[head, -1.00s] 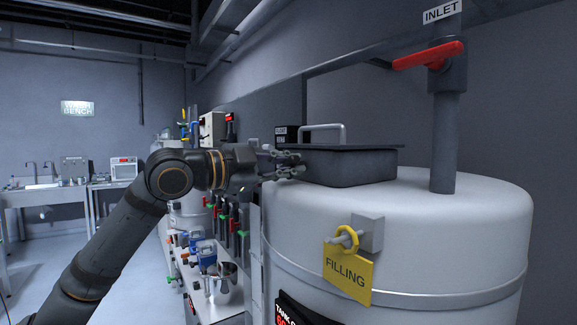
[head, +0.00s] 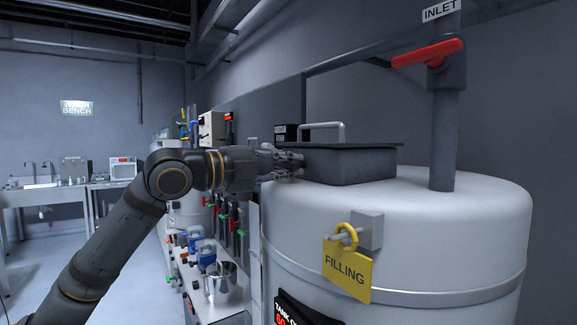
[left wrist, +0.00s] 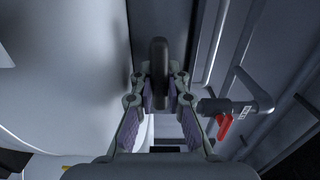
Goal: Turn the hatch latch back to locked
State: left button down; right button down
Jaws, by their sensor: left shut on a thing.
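The hatch (head: 345,166) is a dark lidded box with a grey handle on top of the white tank (head: 440,225). My left gripper (head: 298,162) is at the hatch's left side, level with the box. In the left wrist view, the gripper (left wrist: 159,84) is shut on a dark, rounded bar, which looks like the hatch latch (left wrist: 158,62). The bar stands upright in that picture, between the two fingertips. In the head view the latch is hidden by the fingers, so its turn position cannot be told there. My right gripper is not in view.
A yellow FILLING tag (head: 347,272) hangs on the tank's front. A bench with tools and a metal jug (head: 221,282) stands below my left arm.

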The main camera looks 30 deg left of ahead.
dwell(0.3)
pick_arm(q)
jog(key=c, duration=1.3)
grip_release()
